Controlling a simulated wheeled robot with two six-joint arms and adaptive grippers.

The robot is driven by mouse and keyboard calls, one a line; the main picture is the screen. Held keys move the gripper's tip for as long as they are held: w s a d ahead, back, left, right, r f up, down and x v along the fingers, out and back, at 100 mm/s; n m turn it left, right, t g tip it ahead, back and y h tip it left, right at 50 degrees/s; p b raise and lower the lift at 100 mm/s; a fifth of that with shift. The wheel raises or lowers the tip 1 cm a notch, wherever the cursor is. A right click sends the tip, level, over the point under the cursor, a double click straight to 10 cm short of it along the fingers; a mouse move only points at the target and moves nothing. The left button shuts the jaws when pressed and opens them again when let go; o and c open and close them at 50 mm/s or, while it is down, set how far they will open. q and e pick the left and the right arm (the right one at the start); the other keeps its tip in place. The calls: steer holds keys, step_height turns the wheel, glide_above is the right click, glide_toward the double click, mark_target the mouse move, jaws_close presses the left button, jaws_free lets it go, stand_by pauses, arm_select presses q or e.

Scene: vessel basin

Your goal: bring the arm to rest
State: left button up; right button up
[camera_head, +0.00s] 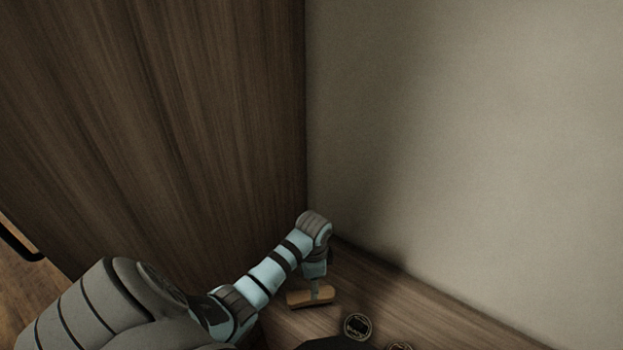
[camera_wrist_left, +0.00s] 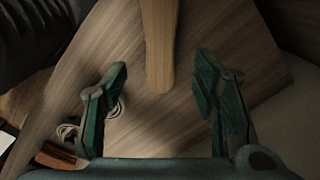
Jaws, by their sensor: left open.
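My left arm comes in from the left in the head view and bends down at the wrist. My left gripper (camera_head: 317,287) points down close to the corner, over the wooden surface. In the wrist view its two green-padded fingers (camera_wrist_left: 162,105) are wide apart with nothing gripped. A light wooden bar (camera_wrist_left: 160,45) runs in from the top edge and ends in line with the gap, touching neither finger. In the head view a tan wooden piece (camera_head: 308,299) shows at the gripper's tip. My right gripper is in neither view.
A tall brown wood panel (camera_head: 160,120) stands to the left, and a pale wall (camera_head: 470,130) to the right. Round dark-and-tan items (camera_head: 357,326) lie near the bottom edge. A brown block (camera_wrist_left: 54,156) and pale looped items (camera_wrist_left: 68,131) lie at the wrist view's lower left.

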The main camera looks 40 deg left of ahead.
arm_select(q)
step_height(320, 180, up, 3)
steer(key=shift+r+p, duration=0.2)
steer(key=shift+p, duration=0.2)
